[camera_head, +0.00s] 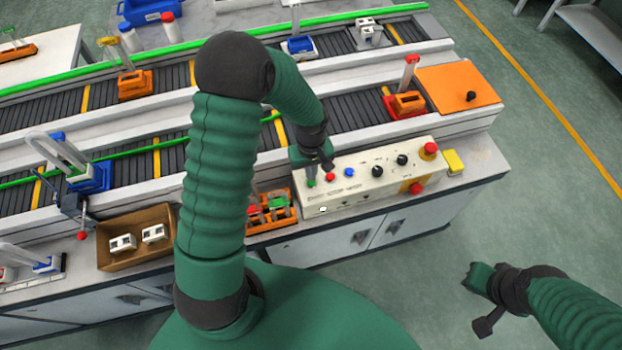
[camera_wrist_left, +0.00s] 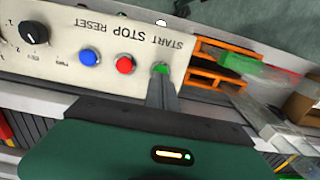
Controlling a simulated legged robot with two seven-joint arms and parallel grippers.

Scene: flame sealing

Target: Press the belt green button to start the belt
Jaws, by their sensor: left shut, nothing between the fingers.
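The belt control panel (camera_head: 375,187) is a cream box on the front edge of the bench. Its green button (camera_wrist_left: 161,69) sits beside the START label, with a red button (camera_wrist_left: 124,64) and a blue button (camera_wrist_left: 88,57) in the same row. My left gripper (camera_wrist_left: 162,82) is shut and empty, its fingertips at the green button and partly covering it. Whether they touch or press it I cannot tell. In the head view the left gripper (camera_head: 311,174) is over the panel's left end. My right gripper (camera_head: 480,300) hangs over the floor, away from the bench; its jaw state is unclear.
Black knobs (camera_head: 377,171) and red emergency buttons (camera_head: 429,149) stand further right on the panel. An orange rack (camera_head: 276,222) adjoins its left end. A brown box (camera_head: 110,260) holds white parts. The conveyor belt (camera_head: 350,117) runs behind, carrying fixtures.

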